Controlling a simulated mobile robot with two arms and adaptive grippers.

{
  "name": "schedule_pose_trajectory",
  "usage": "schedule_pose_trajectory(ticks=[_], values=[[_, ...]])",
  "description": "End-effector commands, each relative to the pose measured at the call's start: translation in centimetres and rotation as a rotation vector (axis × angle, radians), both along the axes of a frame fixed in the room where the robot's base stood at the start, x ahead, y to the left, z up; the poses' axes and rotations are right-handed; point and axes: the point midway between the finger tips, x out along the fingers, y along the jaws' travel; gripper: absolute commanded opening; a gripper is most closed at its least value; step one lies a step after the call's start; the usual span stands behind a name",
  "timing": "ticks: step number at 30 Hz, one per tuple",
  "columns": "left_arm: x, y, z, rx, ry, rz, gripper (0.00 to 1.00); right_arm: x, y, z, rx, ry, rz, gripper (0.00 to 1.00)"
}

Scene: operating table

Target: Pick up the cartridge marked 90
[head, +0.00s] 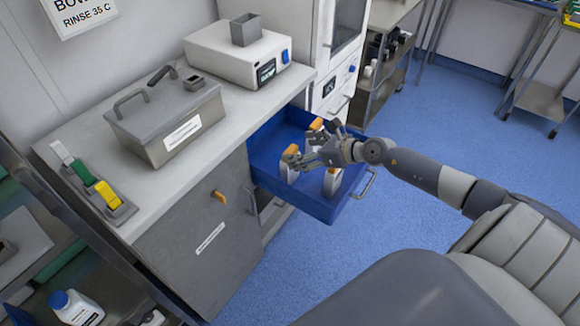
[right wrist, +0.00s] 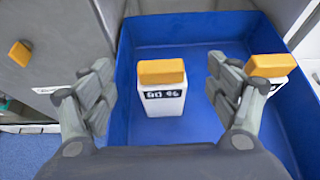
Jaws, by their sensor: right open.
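A white cartridge with an orange cap (right wrist: 163,85) stands upright in the blue drawer (right wrist: 190,32), centred in the right wrist view. Its black label ends in 0 %; the first digit looks like 8 or 9, and I cannot tell which. My right gripper (right wrist: 160,80) is open, with its fingers on either side of this cartridge and apart from it. In the head view the right gripper (head: 302,148) is over the drawer (head: 318,207). A second cartridge (right wrist: 272,66) is partly hidden behind the right finger. Another cartridge (head: 332,182) stands below the wrist. My left gripper is out of view.
An orange handle (head: 220,197) juts from the cabinet front.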

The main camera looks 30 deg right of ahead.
Motion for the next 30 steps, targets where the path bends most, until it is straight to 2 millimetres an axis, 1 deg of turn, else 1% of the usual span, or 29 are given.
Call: schedule_pose_trajectory(ticks=[5, 11, 15, 24, 25, 26, 27, 29, 30], values=[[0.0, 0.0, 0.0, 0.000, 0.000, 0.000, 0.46, 0.6, 0.3, -0.5, 0.002, 0.000, 0.000, 0.82], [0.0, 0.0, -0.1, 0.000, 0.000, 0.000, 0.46, 2.7, 1.1, -2.3, 0.007, 0.000, -0.001, 0.82], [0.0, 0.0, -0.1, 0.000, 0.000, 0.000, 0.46, 3.9, 1.5, -2.9, 0.003, -0.002, -0.001, 0.82], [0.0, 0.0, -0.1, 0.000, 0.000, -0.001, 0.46, 4.2, 1.7, -3.3, 0.000, 0.000, 0.001, 0.82], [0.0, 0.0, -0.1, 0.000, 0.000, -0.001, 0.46, 4.2, 1.7, -3.3, 0.000, 0.000, 0.001, 0.77], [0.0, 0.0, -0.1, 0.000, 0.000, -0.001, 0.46, 4.2, 1.7, -3.3, 0.000, 0.000, 0.001, 0.70], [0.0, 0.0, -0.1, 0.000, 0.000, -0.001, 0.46, 4.2, 1.7, -3.3, 0.000, 0.000, 0.001, 0.61], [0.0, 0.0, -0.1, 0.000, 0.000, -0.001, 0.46, 4.2, 1.7, -3.2, 0.000, 0.000, 0.001, 0.48], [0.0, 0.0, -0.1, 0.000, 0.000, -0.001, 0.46, 4.2, 1.7, -3.3, 0.001, 0.001, 0.000, 0.39]])
